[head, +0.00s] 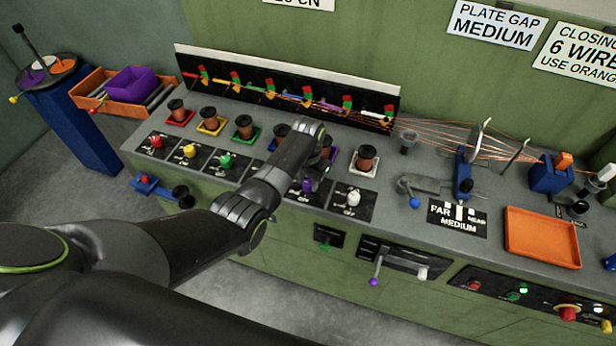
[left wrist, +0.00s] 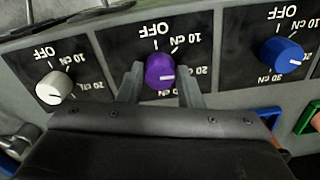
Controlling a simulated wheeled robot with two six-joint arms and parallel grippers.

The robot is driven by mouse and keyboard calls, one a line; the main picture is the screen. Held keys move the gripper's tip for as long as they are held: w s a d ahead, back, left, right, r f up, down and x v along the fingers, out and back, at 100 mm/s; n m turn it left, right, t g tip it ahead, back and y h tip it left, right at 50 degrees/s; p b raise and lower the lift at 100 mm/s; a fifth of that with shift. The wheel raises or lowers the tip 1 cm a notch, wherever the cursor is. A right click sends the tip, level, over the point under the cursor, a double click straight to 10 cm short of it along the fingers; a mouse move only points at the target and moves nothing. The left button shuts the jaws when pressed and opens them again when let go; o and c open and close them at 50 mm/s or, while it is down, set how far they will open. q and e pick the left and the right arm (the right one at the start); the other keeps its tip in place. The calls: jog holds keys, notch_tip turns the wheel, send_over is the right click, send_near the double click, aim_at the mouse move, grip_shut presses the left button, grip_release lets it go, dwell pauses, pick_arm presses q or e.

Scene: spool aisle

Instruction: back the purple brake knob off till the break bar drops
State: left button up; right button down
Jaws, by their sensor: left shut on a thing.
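The purple brake knob (left wrist: 160,70) sits on a black dial plate marked OFF, 10 cN and 20 cN. My left gripper (left wrist: 161,78) is shut on the knob, one finger on each side. In the head view the purple knob (head: 308,186) shows beside my left wrist, and the fingers are mostly hidden. The purple break bar (head: 325,105) is in the row on the black back board, beside a red and green flag. Its exact tilt is too small to tell.
The white knob (left wrist: 54,88) and the blue knob (left wrist: 281,54) flank the purple one closely. Spools on coloured trays stand behind the dials. Copper wires run right to a guide. An orange tray (head: 542,237) lies at the bench's right.

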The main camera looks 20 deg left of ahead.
aim_at(308, 183)
pick_arm(q)
jog(key=n+p, duration=0.2)
jog(key=n, duration=0.3)
jog(key=shift+r+n, duration=0.15)
jog(key=shift+n, duration=0.25)
jog(key=n+p, duration=0.1)
jog(key=n, duration=0.3)
jog(key=shift+n, duration=0.7)
jog(key=o, duration=1)
jog(key=shift+r+p, duration=0.3)
jog(key=shift+r, duration=0.05)
notch_tip(308, 183, up, 16)
jog(key=shift+r+b, duration=0.25)
jog(key=shift+b, duration=0.4)
